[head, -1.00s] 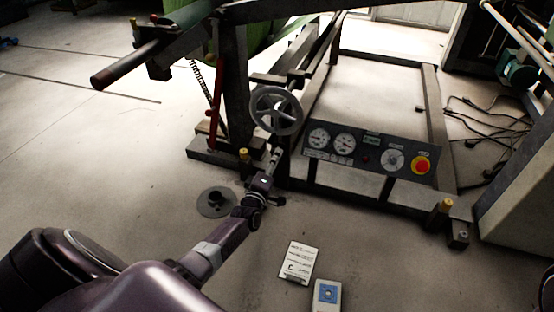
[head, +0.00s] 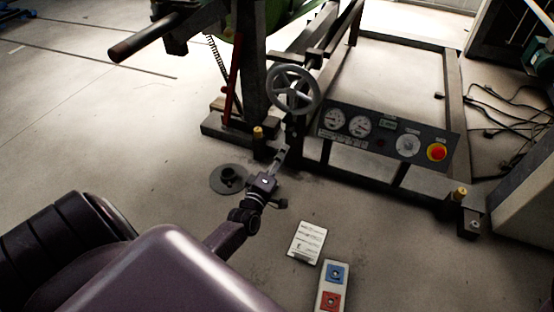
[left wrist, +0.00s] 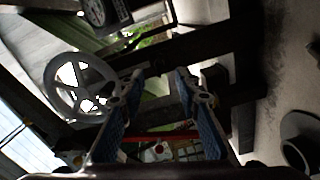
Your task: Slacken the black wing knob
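My left gripper (head: 281,157) is in front of the machine frame, just below and left of the grey handwheel (head: 293,90). Its blue-padded fingers are apart with nothing held between them in the left wrist view (left wrist: 160,112). The handwheel is also left of the fingers there (left wrist: 80,85). I cannot clearly make out the black wing knob. A small dark part (head: 291,128) under the handwheel, beyond the fingertips, is too dark to identify. My right gripper is not in view.
A control panel (head: 383,137) with gauges and a red button is right of the handwheel. A red bar (head: 233,78) is left of it. A round floor base (head: 229,179), a white card (head: 307,242) and a button box (head: 331,288) are near my arm.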

